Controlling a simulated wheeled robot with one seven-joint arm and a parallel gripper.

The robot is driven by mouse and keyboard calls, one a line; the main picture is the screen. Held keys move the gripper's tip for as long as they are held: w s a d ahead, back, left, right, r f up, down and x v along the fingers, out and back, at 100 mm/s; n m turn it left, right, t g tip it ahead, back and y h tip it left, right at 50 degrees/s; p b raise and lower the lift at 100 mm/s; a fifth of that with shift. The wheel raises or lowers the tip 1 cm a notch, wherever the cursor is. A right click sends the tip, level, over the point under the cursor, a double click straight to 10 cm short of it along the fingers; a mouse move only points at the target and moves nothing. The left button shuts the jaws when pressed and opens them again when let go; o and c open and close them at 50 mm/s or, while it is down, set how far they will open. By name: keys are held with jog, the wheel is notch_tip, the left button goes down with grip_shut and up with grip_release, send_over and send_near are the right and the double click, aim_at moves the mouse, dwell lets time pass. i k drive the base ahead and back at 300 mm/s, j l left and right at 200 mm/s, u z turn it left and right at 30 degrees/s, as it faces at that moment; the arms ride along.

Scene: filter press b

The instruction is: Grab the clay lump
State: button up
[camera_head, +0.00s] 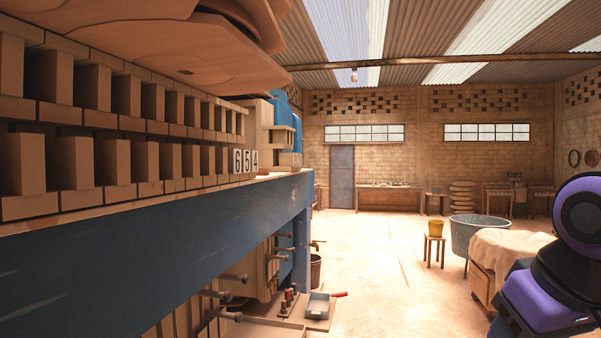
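I cannot make out a clay lump for certain in the head view. A large pale mound (512,248), which could be cloth or clay, covers the top of a wooden crate (481,281) at the right. A purple and black part of my arm stands in front of the mound's right side and hides some of it. My gripper is not in view.
A long blue beam with rows of wooden blocks (95,165) fills the left side. Below it are a grey tray (318,304) and a bucket (315,270). The middle floor is clear.

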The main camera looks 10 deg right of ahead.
aim_at(262, 172)
jog(key=i+l+z, duration=0.15)
jog(key=i, duration=0.3)
jog(key=i+l+z, duration=0.2)
jog(key=i, duration=0.25)
jog(key=j, duration=0.1)
